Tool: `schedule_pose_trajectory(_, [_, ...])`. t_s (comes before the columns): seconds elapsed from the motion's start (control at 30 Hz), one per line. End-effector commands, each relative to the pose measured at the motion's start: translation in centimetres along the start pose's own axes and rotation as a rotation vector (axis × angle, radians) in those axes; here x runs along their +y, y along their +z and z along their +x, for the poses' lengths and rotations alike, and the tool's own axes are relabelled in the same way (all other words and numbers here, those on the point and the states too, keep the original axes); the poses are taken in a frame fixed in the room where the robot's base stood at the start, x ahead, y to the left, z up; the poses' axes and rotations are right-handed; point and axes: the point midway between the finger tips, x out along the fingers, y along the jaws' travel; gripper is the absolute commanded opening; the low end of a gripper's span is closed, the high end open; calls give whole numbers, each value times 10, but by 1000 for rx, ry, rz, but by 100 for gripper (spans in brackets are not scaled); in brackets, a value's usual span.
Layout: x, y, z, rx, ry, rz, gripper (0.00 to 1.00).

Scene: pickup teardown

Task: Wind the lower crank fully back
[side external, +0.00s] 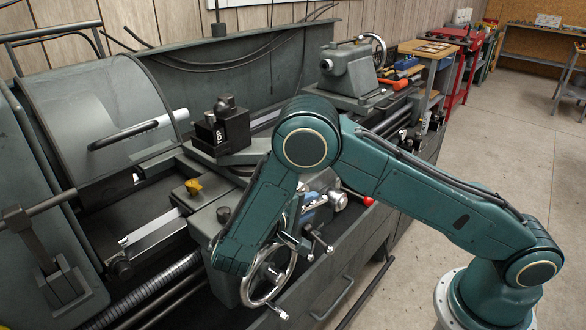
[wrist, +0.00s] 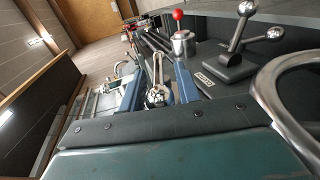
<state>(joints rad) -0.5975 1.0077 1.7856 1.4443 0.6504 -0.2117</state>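The lathe apron carries a chrome handwheel (side external: 270,275) and, right of it, a small multi-armed metal crank (side external: 310,240). I cannot tell for sure which part is the lower crank. My gripper (side external: 318,195) is at the apron, mostly hidden behind my arm in the side view. In the wrist view my two blue fingers (wrist: 159,85) stand apart, with a bright metal crank-like part (wrist: 157,96) showing between them. The fingers look open, with narrow gaps beside that part; contact is not clear.
A red-knobbed lever (wrist: 178,15) and a ball-ended lever (wrist: 245,42) stand close to my fingers. The handwheel rim (wrist: 272,95) is near on the right. The tool post (side external: 222,130) and tailstock (side external: 348,70) rise behind. Open floor (side external: 480,140) lies to the right.

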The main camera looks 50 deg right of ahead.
Motion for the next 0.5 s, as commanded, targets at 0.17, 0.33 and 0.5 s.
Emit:
schedule_pose_trajectory(0.17, [2, 0, 0, -1, -45, 2, 33])
schedule_pose_trajectory(0.33, [5, 0, 0, -2, -115, 4, 33])
schedule_pose_trajectory(0.5, [7, 0, 0, -3, -202, 5, 33])
